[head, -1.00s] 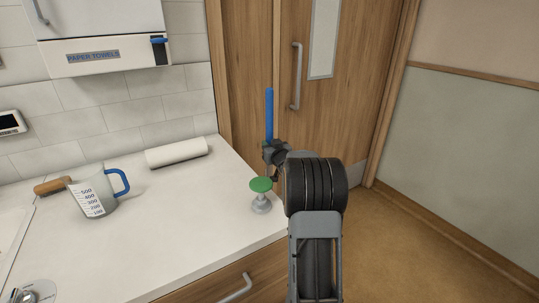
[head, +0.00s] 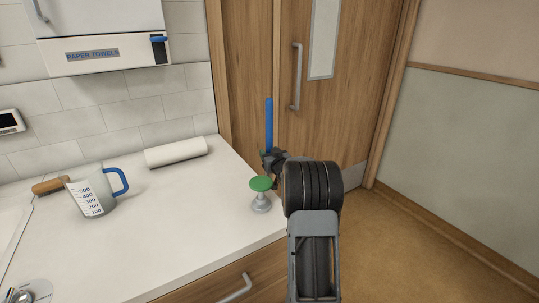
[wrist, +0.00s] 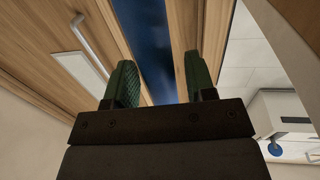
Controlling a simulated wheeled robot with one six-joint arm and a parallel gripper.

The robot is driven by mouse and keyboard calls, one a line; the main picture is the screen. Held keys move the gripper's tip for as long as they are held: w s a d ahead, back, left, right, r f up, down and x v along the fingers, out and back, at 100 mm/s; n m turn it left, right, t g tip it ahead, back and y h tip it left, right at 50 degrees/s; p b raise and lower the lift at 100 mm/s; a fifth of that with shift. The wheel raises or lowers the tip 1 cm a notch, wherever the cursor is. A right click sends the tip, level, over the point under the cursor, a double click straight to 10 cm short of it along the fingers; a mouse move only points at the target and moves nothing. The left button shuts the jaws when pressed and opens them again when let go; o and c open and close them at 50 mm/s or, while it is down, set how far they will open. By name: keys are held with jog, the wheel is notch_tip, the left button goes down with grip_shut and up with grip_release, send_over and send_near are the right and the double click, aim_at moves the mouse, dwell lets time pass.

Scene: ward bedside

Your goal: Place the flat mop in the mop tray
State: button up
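The flat mop shows only as its upright blue handle (head: 269,124), rising above my gripper beyond the counter's right edge. My gripper (head: 270,157) is shut around this handle. In the wrist view the two green fingers (wrist: 161,85) stand on either side of a dark blue, blurred shape, the mop handle (wrist: 160,45). The mop's head and lower handle are hidden behind the counter and my arm. I see no mop tray in either view.
A white counter (head: 165,225) fills the left, with a green-topped stand (head: 261,194) near its right edge, close to my arm. A wooden door (head: 340,120) is behind; floor (head: 400,240) is clear at right.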

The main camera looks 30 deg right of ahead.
jog(key=shift+o, duration=0.4)
jog(key=shift+r, duration=0.15)
jog(key=v, duration=1.2)
